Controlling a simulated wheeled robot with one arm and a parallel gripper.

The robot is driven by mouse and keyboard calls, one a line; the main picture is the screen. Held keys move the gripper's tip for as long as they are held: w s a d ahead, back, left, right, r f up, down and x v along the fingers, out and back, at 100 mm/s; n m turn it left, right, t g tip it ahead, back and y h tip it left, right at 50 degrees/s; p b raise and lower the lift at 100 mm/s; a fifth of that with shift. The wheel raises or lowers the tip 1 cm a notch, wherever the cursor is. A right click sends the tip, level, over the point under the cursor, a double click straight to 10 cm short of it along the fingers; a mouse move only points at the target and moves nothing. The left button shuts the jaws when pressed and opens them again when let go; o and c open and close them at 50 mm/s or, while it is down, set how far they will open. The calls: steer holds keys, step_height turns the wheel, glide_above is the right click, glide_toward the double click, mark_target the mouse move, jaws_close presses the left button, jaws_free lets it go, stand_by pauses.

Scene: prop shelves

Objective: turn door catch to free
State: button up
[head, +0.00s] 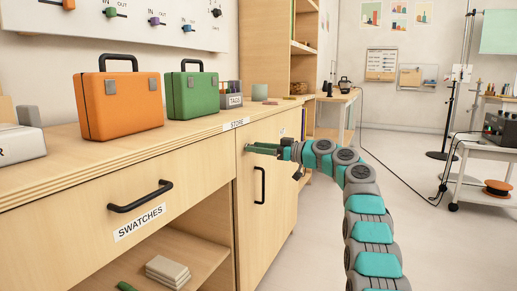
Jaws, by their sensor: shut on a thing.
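The pale wooden cupboard door (276,205) under the STORE label (237,123) is shut, as far as I can see. It has a black upright handle (259,185). I cannot tell which way the catch is turned.
An orange case (120,105), a green case (192,93) and a TAGS box (230,98) stand on the counter. A SWATCHES drawer (90,225) with a black handle is left of the door. The floor to the right is clear up to a trolley (485,160).

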steer(key=c, duration=0.8)
steer(key=shift+o, duration=0.2)
steer(key=shift+m, duration=0.3)
steer(key=m+p, duration=0.6)
steer(key=m, duration=0.2)
steer(key=m+p, duration=0.6)
steer(key=m, duration=0.3)
steer(key=shift+w+f, duration=0.15)
steer(key=shift+w, duration=0.05)
steer(key=shift+d+f+m, duration=0.1)
steer(key=shift+m, duration=0.2)
steer(key=o, duration=1.4)
